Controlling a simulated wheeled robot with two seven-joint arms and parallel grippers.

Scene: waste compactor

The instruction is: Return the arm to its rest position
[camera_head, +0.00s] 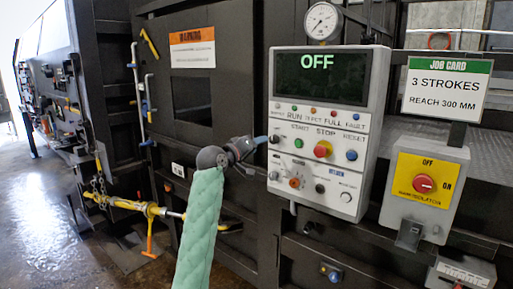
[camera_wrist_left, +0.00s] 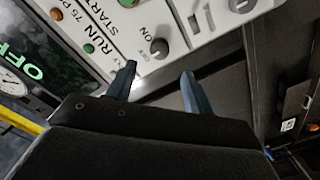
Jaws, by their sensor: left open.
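My left arm, in a pale green quilted sleeve, rises from the bottom of the head view. My left gripper (camera_head: 261,140) points right, at the left edge of the grey control panel (camera_head: 338,122). In the left wrist view, its two blue-grey fingers (camera_wrist_left: 158,70) stand apart with nothing between them. A dark selector knob (camera_wrist_left: 158,48) on the panel shows just beyond the fingers; I cannot tell the exact gap. The panel's screen (camera_head: 320,77) reads OFF. My right gripper is not in view.
A yellow isolator box with a red knob (camera_head: 424,184) is at the right, below a job card (camera_head: 446,88). A pressure gauge (camera_head: 322,20) tops the panel. A yellow bar (camera_head: 125,204) runs at the left. Floor (camera_head: 40,215) is open at far left.

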